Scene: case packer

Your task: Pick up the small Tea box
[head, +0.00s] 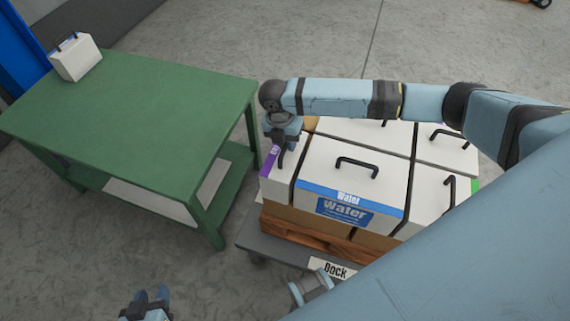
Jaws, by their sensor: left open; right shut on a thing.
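A narrow white box with a purple label strip (279,185) stands at the left front corner of a loaded pallet in the head view. The lettering on its strip is too small and too covered to read, so I cannot tell for sure that it is the small Tea box. My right gripper (283,158) is above this box and shut on it at its top, hiding its handle. The box stands upright beside the large Water box. My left gripper (150,302) is open and empty at the bottom edge, far from the boxes.
A large Water box (327,189) and several other white boxes with black handles fill the wooden pallet (300,232) on a grey cart marked Dock (333,268). A green table (130,115) stands left, mostly clear, with a small white box (76,60) in its far corner.

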